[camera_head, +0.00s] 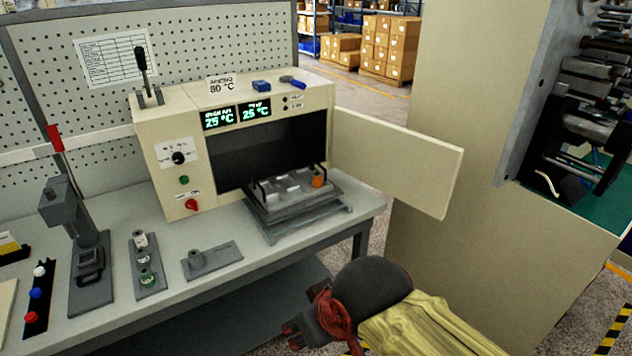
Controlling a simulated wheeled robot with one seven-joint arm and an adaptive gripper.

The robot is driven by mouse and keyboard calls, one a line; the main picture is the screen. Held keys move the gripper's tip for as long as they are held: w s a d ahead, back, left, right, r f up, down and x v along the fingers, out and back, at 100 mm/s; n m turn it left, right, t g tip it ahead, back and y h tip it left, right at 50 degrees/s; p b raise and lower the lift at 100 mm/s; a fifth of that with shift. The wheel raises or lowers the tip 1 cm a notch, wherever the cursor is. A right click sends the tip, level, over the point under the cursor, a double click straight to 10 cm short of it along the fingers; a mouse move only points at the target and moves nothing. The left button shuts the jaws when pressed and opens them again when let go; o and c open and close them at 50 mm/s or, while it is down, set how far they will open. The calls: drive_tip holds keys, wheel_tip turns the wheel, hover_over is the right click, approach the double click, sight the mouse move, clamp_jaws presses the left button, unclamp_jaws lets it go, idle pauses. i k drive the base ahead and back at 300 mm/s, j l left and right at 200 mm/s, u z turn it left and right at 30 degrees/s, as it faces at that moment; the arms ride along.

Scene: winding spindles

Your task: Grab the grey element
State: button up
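Several grey things lie on the workbench, and I cannot tell which one is the grey element. A flat grey plate with a short grey cylinder on it (195,261) lies at the bench front. Left of it is a grey holder (150,281) with several small round pieces standing in a row, one greenish. A grey tray (290,208) with small pale parts and an orange piece sits at the oven's opening. My gripper (291,337) is low in the middle of the view, in front of the bench and apart from these things. Its fingers are small and dark, so their opening is unclear.
The cream oven (163,147) has its door (400,160) swung open to the right. A dark strip with coloured knobs (37,315) is at far left. A tall cream cabinet (470,250) stands right.

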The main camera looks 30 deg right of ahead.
sight(196, 259)
drive_tip(key=i+j, duration=0.15)
drive_tip(key=j, duration=0.25)
drive_tip(key=i+j, duration=0.15)
drive_tip(key=j, duration=0.25)
drive_tip(key=i+j, duration=0.15)
drive_tip(key=j, duration=0.25)
drive_tip(key=i+j, duration=0.15)
drive_tip(key=j, duration=0.25)
drive_tip(key=l+z, duration=0.05)
